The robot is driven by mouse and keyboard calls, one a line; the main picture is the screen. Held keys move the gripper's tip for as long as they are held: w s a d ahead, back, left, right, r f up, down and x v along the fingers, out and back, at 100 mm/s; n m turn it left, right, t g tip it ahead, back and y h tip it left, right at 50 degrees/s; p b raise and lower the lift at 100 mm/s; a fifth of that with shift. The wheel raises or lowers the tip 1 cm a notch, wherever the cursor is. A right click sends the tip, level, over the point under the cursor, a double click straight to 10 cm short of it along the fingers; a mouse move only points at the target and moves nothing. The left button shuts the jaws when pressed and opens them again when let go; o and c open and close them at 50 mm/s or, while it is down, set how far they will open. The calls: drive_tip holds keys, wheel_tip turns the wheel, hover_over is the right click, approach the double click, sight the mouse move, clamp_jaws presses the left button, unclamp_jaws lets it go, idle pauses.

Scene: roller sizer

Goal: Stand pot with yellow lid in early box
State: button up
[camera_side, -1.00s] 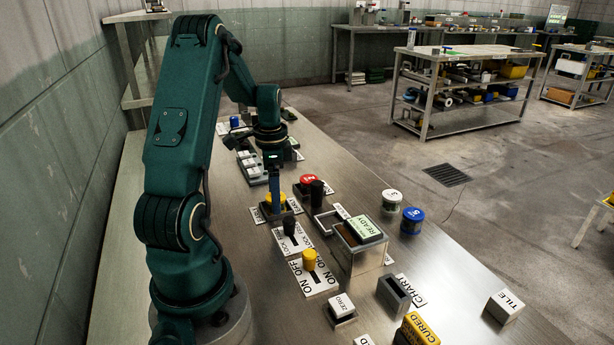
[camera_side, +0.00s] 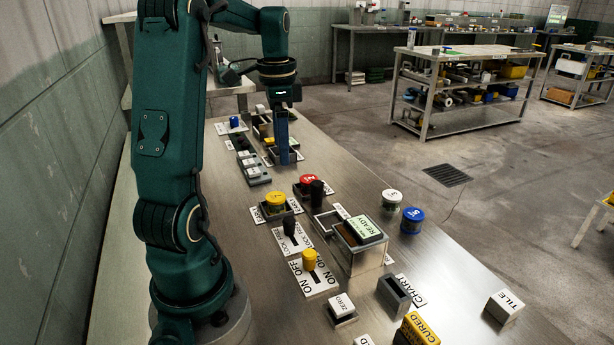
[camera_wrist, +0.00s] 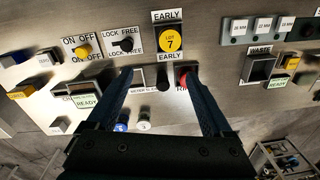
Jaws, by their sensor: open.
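The pot with the yellow lid (camera_side: 275,199) stands upright in the early box (camera_side: 291,206), between its two EARLY labels. In the wrist view the yellow lid (camera_wrist: 172,40) reads LOT 7, and the dark rim of the early box (camera_wrist: 158,48) shows around it. My gripper (camera_side: 283,161) is open and empty, raised above the bench and apart from the pot. In the wrist view my gripper's two fingers (camera_wrist: 157,74) are spread wide, with the pot beyond them.
A red-lidded pot (camera_side: 307,181) stands close to the early box, beside a dark upright post (camera_side: 317,190). White-lidded (camera_side: 391,197) and blue-lidded (camera_side: 412,216) pots stand on the right. The READY screen block (camera_side: 366,229) and yellow-knobbed ON/OFF switch (camera_side: 310,258) are nearer.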

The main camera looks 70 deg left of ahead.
drive_tip(key=s+d+n+t, duration=0.1)
drive_tip(key=s+d+t, duration=0.1)
drive_tip(key=d, duration=0.9)
drive_tip(key=s+d+n+t, duration=0.1)
drive_tip(key=s+d+t, duration=0.1)
drive_tip(key=d, duration=1)
drive_tip(key=shift+s+d+t, duration=0.15)
drive_tip(key=shift+s+t, duration=0.2)
drive_tip(key=shift+t, duration=0.25)
